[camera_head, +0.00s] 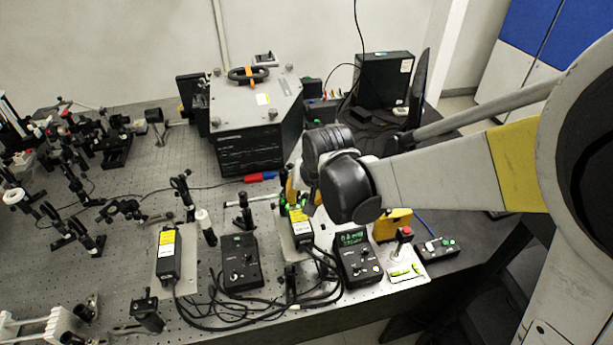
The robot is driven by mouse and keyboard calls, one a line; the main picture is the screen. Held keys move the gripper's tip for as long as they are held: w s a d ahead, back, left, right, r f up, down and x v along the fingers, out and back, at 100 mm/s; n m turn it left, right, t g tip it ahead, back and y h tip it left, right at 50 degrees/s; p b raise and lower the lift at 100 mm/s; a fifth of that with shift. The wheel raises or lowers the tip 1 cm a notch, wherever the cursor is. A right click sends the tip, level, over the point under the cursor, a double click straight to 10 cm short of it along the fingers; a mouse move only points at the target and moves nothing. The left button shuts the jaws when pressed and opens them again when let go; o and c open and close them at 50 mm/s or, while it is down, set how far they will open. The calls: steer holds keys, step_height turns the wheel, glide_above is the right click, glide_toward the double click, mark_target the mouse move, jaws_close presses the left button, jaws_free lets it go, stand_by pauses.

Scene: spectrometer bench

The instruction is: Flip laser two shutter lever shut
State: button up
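Two black laser boxes with yellow labels stand on the optical bench. The frame does not make clear which is laser two. Its shutter lever cannot be picked out; the area at the far end of the right laser is crowded and partly covered. My gripper (303,197) is low over that far end, mostly hidden by the dark wrist joints. Green glow shows beside it. I cannot tell whether it touches anything or how its fingers stand.
Black cables (260,306) loop along the front. A large grey-topped instrument (255,110) stands behind. A button box (437,249) is at right. Optics crowd the left.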

jaws_close()
steer(key=shift+s+a+h, duration=0.1)
steer(key=shift+a+h, duration=0.25)
steer(key=shift+h, duration=0.55)
jaws_free()
